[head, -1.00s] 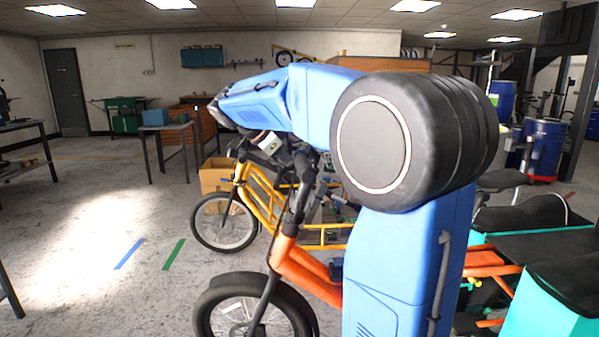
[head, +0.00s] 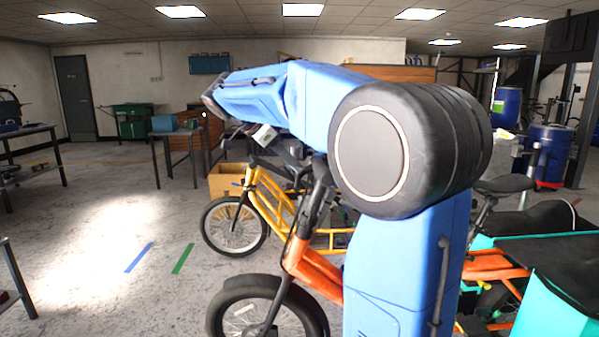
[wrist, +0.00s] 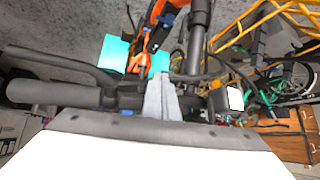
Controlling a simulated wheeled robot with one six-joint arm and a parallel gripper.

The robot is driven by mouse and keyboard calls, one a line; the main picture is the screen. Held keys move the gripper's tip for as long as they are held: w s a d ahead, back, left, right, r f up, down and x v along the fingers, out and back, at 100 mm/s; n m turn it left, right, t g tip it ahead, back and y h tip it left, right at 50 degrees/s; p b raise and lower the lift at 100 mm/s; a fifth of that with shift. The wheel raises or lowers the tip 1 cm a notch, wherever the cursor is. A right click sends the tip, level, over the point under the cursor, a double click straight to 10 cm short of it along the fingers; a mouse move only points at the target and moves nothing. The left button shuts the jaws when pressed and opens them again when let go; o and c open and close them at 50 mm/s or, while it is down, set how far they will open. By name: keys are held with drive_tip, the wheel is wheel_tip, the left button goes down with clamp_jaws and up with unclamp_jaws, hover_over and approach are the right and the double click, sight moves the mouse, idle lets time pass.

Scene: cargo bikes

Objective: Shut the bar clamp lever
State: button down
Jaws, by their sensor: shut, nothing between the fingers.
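In the wrist view, a black bike handlebar with a thick grip (wrist: 40,92) runs across from the left to dark fittings near the middle. A dark lever-like bar (wrist: 62,62) lies just beyond the grip; I cannot tell whether it is the clamp lever. My gripper (wrist: 160,85) shows as a narrow grey wedge, shut and empty, over the middle of the handlebar. I cannot tell whether it touches. In the head view, the handlebar area of the orange bike (head: 310,262) is partly hidden by my blue arm, and my gripper is not clear there.
A yellow-framed bike (head: 268,200) stands behind the orange one. A teal box (head: 555,305) is at the right. A cardboard box (head: 226,180) and workbenches stand further back. The floor at the left is open, with blue (head: 139,257) and green (head: 182,259) stripes.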

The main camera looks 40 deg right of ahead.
drive_tip(key=s+v, duration=0.1)
drive_tip(key=v, duration=0.5)
wheel_tip(320, 180, down, 7)
drive_tip(key=a+n+t+h, duration=0.1)
drive_tip(key=a+h, duration=0.2)
drive_tip(key=h, duration=0.3)
drive_tip(key=w+x, duration=0.1)
drive_tip(key=x, duration=1.3)
drive_tip(key=shift+s+r+h, duration=0.2)
drive_tip(key=shift+r+h, duration=0.1)
drive_tip(key=shift+r, duration=0.1)
drive_tip(key=shift+d, duration=0.1)
drive_tip(key=shift+s+d+f+n+t, duration=0.2)
drive_tip(key=shift+s+d+n+t, duration=0.2)
drive_tip(key=shift+d+t, duration=0.2)
drive_tip(key=shift+s+d+f+n+t, duration=0.3)
drive_tip(key=shift+s+d+t, duration=0.2)
drive_tip(key=shift+t, duration=0.1)
